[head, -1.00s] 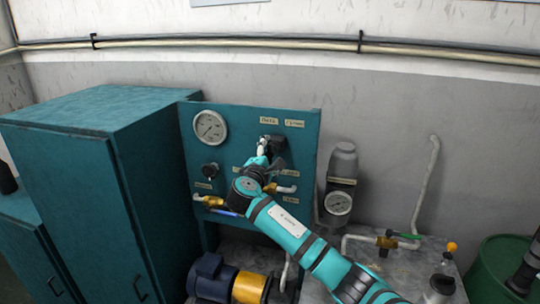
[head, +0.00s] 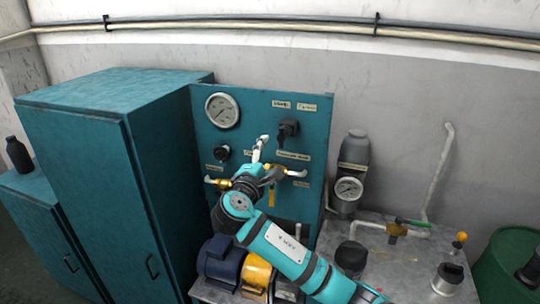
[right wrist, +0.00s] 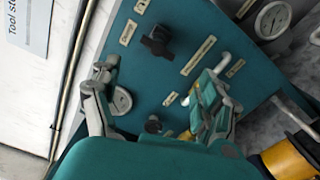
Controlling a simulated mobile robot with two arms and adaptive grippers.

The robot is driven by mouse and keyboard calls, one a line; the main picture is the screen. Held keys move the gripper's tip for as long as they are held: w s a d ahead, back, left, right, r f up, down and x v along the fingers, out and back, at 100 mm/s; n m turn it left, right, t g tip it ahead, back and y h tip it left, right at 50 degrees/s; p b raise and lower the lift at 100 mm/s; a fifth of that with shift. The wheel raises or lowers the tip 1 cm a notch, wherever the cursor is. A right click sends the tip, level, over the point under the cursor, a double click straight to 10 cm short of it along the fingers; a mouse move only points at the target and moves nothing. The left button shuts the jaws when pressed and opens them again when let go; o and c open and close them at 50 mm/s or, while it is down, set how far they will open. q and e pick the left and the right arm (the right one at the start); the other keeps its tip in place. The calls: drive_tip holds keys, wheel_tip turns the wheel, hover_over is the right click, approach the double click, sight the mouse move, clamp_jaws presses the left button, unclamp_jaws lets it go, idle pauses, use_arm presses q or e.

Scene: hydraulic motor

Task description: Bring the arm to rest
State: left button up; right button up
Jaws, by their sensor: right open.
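My right arm reaches in from the lower right in the head view, and its gripper (head: 258,156) is in front of the teal control panel (head: 180,100). The gripper is open and holds nothing. In the right wrist view its two fingers stand wide apart, with the panel (right wrist: 185,30) behind the gap (right wrist: 153,92). A black knob (right wrist: 158,41) shows beyond the fingertips, and a second dark knob (right wrist: 152,125) lies lower between them. I cannot tell whether a finger touches the panel. My left gripper is not in view.
A teal cabinet (head: 75,120) stands left of the panel. A motor (head: 222,262), a gauge (head: 347,190) and a valve with a green handle (head: 412,222) crowd the bench. A green barrel (head: 505,260) stands right.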

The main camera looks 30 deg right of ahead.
idle(0.3)
drive_tip(key=s+a+f+g+y+b, duration=0.1)
drive_tip(key=f+y+b, duration=0.1)
drive_tip(key=f, duration=1.3)
drive_tip(key=s+a+f+n+g+y+b, duration=0.1)
drive_tip(key=s+f+y+b, duration=0.15)
drive_tip(key=f, duration=1.25)
drive_tip(key=a+f+g+y+b, duration=0.1)
drive_tip(key=f+y+b, duration=0.15)
drive_tip(key=f, duration=1.25)
drive_tip(key=s+a+f+m+g+y+b, duration=0.1)
drive_tip(key=s+f+g+y, duration=0.1)
drive_tip(key=s+f, duration=0.65)
drive_tip(key=s+a+f+m+g+y+b, duration=0.1)
drive_tip(key=s+f, duration=0.5)
drive_tip(key=f, duration=0.6)
drive_tip(key=s+a+f+m+g+y+b, duration=0.1)
drive_tip(key=s+f+m, duration=0.1)
drive_tip(key=s+f, duration=0.5)
drive_tip(key=s+a+f+m+g+y+b, duration=0.1)
drive_tip(key=s+f, duration=0.6)
drive_tip(key=s, duration=1)
drive_tip(key=s+a+f+m+g+y+b, duration=0.1)
drive_tip(key=s+f+m, duration=0.4)
drive_tip(key=s, duration=0.7)
drive_tip(key=shift+a+f+g+y+b, duration=0.3)
drive_tip(key=shift+a+f+g+b, duration=0.6)
drive_tip(key=shift+a+b, duration=0.3)
